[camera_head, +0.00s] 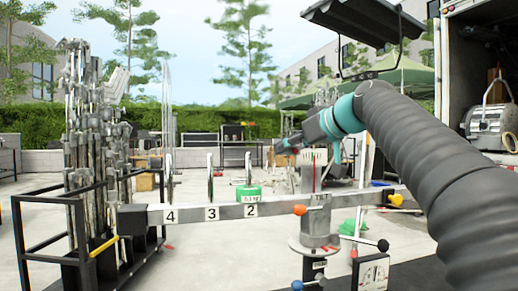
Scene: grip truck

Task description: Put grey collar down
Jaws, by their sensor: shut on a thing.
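My gripper (284,146) is at the end of the arm in the middle of the picture, above and behind the grey bar (185,214) with the numbers 4, 3 and 2. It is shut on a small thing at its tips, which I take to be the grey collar. The collar is too small and too hidden by the fingers to make out its shape. The gripper points left and is apart from the bar. A green disc (247,193) sits by the upright hook near number 2.
A rack of grey stands (85,150) in a black frame (38,249) is at the left. A clamp head (319,224) with an orange knob (299,210) holds the bar. An open truck (453,70) with a lamp (490,121) is at the right. Pale floor lies in front left.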

